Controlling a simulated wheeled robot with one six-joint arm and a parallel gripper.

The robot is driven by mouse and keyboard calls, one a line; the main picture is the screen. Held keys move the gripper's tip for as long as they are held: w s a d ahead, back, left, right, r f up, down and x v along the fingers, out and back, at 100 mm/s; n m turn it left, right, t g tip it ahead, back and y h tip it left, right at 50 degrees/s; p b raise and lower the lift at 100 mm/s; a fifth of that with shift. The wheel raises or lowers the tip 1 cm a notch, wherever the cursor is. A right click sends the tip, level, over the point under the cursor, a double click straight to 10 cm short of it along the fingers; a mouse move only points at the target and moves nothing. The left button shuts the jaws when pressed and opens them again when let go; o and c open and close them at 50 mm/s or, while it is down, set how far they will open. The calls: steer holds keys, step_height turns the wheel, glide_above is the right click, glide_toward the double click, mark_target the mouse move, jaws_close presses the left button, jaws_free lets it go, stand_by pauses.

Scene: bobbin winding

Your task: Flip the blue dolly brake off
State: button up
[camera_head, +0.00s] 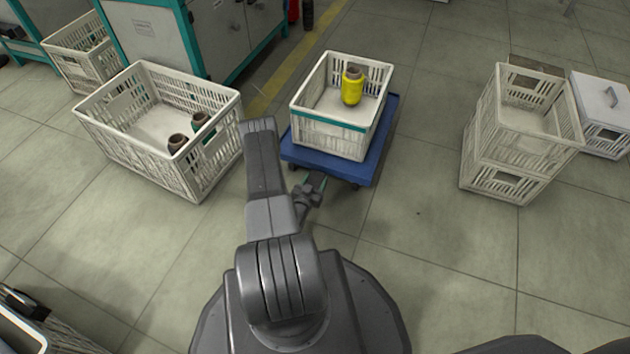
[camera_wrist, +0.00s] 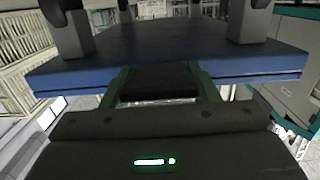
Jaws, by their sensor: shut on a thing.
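The blue dolly (camera_head: 383,135) stands on the floor at the centre of the head view, with a white crate on it. In the wrist view the dolly (camera_wrist: 170,50) appears upside down, its dark casters pointing up. A dark flat brake pedal (camera_wrist: 160,83) juts from the dolly's edge. My gripper (camera_head: 318,181) is at the dolly's near edge in the head view. In the wrist view my gripper (camera_wrist: 163,80) has its green-edged fingers on either side of the pedal, shut on it. The pedal is hidden in the head view, and I cannot tell its tilt.
The dolly's white crate (camera_head: 322,130) holds a yellow bobbin (camera_head: 352,88). A larger white crate (camera_head: 130,135) with brown-topped bobbins stands left, close to my arm. Stacked white crates (camera_head: 500,150) stand right. The floor between dolly and stack is clear.

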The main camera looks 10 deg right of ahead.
steer(key=shift+r+g+y+p, duration=0.5)
steer(key=shift+r+g+y, duration=0.15)
steer(key=shift+g, duration=0.15)
steer(key=shift+w+d+r+g+y+p, duration=0.1)
steer(key=shift+r+g+y+p, duration=0.25)
steer(key=shift+g+y, duration=0.6)
steer(key=shift+g, duration=0.25)
steer(key=o, duration=1.4)
steer(key=p+v, duration=0.4)
steer(key=v, duration=0.9)
steer(key=shift+s+a+r, duration=0.1)
steer(key=shift+s+a, duration=0.1)
steer(key=shift+a, duration=0.2)
